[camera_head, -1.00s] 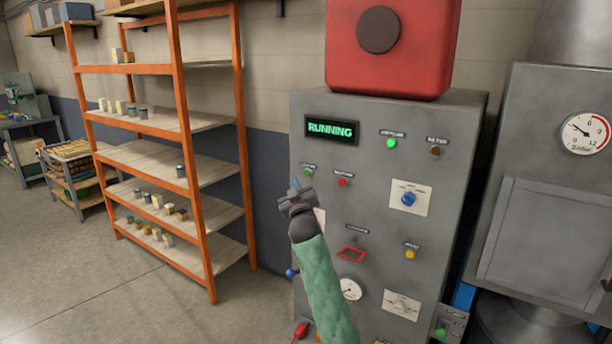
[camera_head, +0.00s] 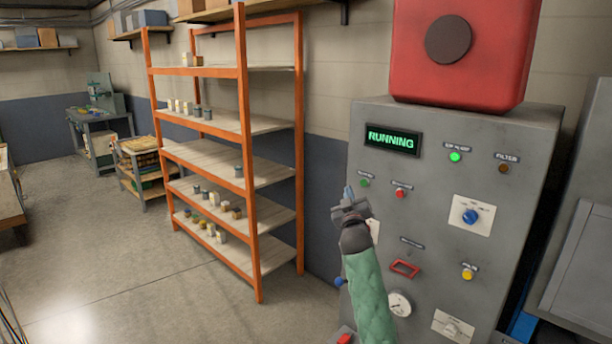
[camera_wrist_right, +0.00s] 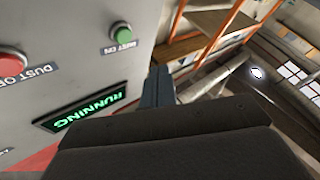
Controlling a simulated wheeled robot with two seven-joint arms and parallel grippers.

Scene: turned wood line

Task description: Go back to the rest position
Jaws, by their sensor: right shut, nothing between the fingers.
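My right gripper (camera_head: 349,194) is raised in front of the left part of the grey control cabinet (camera_head: 430,220), its arm in a green sleeve coming up from below. Its fingers are shut and empty. In the right wrist view the shut fingers (camera_wrist_right: 158,86) point past the cabinet's edge, near a green button (camera_wrist_right: 122,33). A red button (camera_wrist_right: 12,62) is also close there. The cabinet's display (camera_head: 392,140) reads RUNNING in green, and a green lamp (camera_head: 455,157) is lit. I cannot tell whether the gripper touches the cabinet. My left gripper is not in view.
An orange shelf rack (camera_head: 246,150) with small jars and boxes stands left of the cabinet. A red box (camera_head: 500,50) sits on top of the cabinet. A cart (camera_head: 140,165) and a workbench (camera_head: 95,135) stand farther left. The floor (camera_head: 130,270) at front left is clear.

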